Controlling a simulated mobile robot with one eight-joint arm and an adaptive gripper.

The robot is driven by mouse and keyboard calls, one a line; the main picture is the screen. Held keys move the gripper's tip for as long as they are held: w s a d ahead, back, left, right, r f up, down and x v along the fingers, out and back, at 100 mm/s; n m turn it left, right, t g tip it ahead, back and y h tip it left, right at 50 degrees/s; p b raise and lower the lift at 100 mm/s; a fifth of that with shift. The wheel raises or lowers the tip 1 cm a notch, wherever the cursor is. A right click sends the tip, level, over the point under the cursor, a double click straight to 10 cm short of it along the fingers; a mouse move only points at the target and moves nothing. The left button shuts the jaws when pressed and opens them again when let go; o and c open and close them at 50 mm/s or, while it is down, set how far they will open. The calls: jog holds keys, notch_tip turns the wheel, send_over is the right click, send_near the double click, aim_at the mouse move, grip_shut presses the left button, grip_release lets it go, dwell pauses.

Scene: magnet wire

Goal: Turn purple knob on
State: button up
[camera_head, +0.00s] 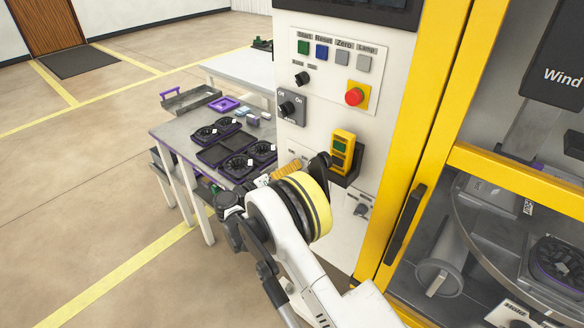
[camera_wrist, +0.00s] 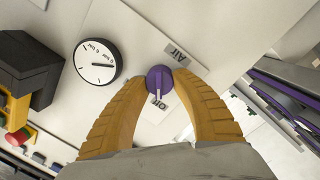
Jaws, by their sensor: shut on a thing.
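The purple knob (camera_wrist: 160,82) sits on the pale panel in the wrist view, beside a plate lettered "Air" (camera_wrist: 178,52). My gripper (camera_wrist: 161,76) has its two orange ribbed fingers closed around the knob from both sides. The knob's white pointer line points down in the wrist view, toward small lettering that is partly covered and hard to read. In the head view, my gripper (camera_head: 287,171) is against the lower panel of the white cabinet (camera_head: 322,85). My wrist hides the knob there.
A round gauge (camera_wrist: 97,62) is beside the knob. A yellow handheld device (camera_head: 342,150) hangs in a black holder above my wrist. A red emergency button (camera_head: 354,97) and a black switch (camera_head: 287,108) are higher up. A table with fan parts (camera_head: 185,132) stands left.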

jog(key=m, duration=0.3)
jog(key=shift+m, duration=0.4)
jog(key=m, duration=0.3)
jog(key=shift+d+r+m+y, duration=0.1)
jog(key=shift+m+y, duration=0.2)
jog(key=m, duration=0.3)
jog(key=shift+m+y, duration=0.5)
jog(key=shift+m, duration=1.4)
jog(key=o, duration=1.2)
jog(key=shift+s, duration=0.1)
